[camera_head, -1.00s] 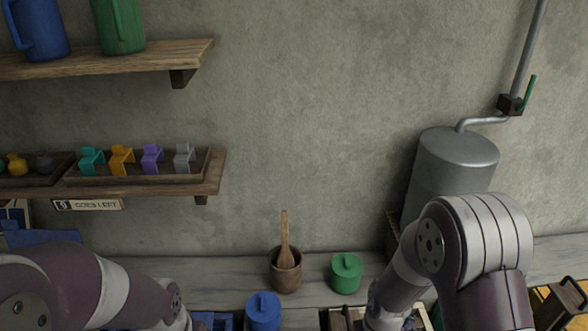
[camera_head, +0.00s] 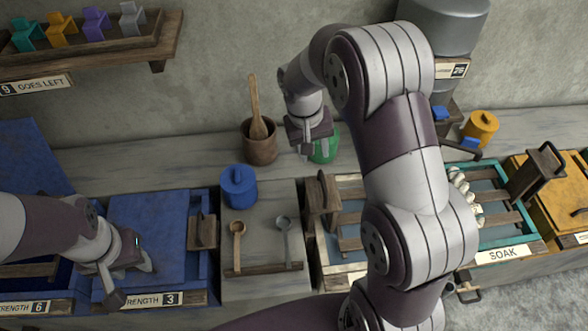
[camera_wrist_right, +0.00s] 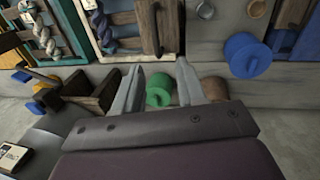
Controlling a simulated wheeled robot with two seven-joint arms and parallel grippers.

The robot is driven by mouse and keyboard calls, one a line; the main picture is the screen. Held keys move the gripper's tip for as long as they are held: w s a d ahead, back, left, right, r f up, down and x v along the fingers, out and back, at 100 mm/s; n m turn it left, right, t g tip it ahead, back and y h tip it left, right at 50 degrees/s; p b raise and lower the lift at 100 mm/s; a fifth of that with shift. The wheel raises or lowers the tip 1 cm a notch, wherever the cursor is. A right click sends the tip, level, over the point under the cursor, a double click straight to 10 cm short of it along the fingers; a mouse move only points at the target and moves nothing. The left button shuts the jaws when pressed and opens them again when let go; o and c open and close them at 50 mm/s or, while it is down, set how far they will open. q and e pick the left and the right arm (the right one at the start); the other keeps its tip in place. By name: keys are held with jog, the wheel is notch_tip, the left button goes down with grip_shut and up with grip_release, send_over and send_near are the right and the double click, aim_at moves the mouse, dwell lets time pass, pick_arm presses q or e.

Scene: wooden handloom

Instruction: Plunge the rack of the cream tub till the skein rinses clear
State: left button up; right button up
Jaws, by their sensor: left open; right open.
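The cream tub (camera_head: 327,263) stands in the middle of the bench, with a slatted rack and an upright brown handle (camera_head: 322,197). My right arm hides its right part. In the right wrist view, its handle (camera_wrist_right: 149,27) and a blue-grey skein (camera_wrist_right: 102,27) show at the top. My right gripper (camera_head: 314,150) is open and empty behind the tub, by the green lidded pot (camera_head: 325,143). In the right wrist view its fingers (camera_wrist_right: 160,75) are spread, with the pot beyond. My left gripper (camera_head: 130,282) is open over the blue tub (camera_head: 150,225) labelled STRENGTH 3.
A teal tub (camera_head: 497,243) labelled SOAK holds a pale skein, with a yellow tub (camera_head: 540,185) further right. A blue pot (camera_head: 238,187) and two spoons lie left of the cream tub. A wooden mortar (camera_head: 260,148) and metal tank (camera_head: 445,22) stand near the wall.

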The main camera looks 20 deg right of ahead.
jog(key=p, duration=0.1)
send_near(323, 183)
jog(key=shift+m, duration=0.3)
jog(key=f, duration=0.2)
jog(key=d+f+p, duration=0.1)
jog(key=f, duration=0.4)
jog(key=shift+d+f, duration=0.1)
jog(key=shift+d, duration=0.05)
pick_arm(q)
jog(key=r, duration=0.2)
jog(key=shift+s+a+r, duration=0.1)
jog(key=shift+s+r, duration=0.25)
pick_arm(e)
jog(key=shift+s+f, duration=0.2)
jog(key=shift+f, duration=0.1)
grip_shut()
pick_arm(q)
jog(key=shift+w+p, duration=0.1)
jog(key=shift+p, duration=0.25)
pick_arm(e)
jog(key=shift+r, duration=0.1)
